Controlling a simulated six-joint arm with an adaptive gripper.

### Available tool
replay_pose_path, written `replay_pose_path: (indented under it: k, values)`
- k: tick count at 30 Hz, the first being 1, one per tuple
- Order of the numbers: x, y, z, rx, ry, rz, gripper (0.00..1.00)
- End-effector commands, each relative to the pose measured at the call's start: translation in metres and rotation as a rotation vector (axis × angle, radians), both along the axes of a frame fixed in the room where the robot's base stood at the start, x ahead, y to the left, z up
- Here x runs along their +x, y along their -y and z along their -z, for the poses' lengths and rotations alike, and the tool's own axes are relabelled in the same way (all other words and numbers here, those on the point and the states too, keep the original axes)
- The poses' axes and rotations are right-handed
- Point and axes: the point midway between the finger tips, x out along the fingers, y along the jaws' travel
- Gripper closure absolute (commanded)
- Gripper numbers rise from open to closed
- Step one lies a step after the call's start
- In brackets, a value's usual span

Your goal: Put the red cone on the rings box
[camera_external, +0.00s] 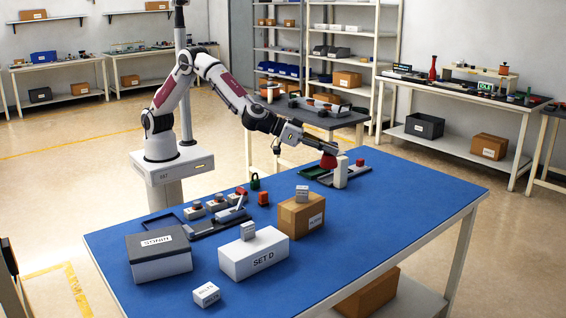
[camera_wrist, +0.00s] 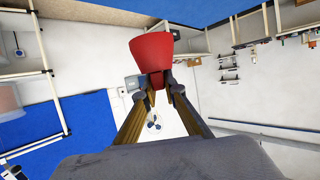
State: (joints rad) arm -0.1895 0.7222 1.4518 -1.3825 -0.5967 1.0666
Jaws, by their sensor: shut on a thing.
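My gripper (camera_wrist: 160,82) is shut on the red cone (camera_wrist: 151,52) in the wrist view, with the cone beyond its fingertips. In the external view the red cone (camera_external: 328,161) shows just under the arm's end, beside a white upright block (camera_external: 341,172), at the far side of the blue table. I cannot tell whether it touches anything below. No label that I can read says rings. Small white boxes sit on the brown box (camera_external: 288,219), on the SET D box (camera_external: 240,263) and on the table front (camera_external: 206,294); their lettering is too small to read surely.
A grey-lidded box (camera_external: 160,262) stands at the table's left. A dark tray with grey and red parts (camera_external: 205,224) lies behind it, near a green padlock-like part (camera_external: 255,181). A green and dark tray (camera_external: 312,171) lies by the white block. The blue table's right side (camera_external: 420,200) is clear.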

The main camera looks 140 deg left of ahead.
Motion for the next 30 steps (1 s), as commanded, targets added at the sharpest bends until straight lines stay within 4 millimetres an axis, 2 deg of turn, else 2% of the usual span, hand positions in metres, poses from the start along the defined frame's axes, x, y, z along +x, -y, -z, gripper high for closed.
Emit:
replay_pose_path:
  k: [1,9,15,23,30]
  values:
    - [0.005,0.019,-0.001,0.000,0.000,0.026,1.00]
    - [0.022,0.110,-0.003,0.000,0.000,0.147,1.00]
    - [0.027,0.178,-0.004,0.000,0.001,0.238,1.00]
    - [0.023,0.266,-0.005,0.001,0.000,0.357,1.00]
    - [0.009,0.348,-0.005,0.001,0.000,0.471,1.00]
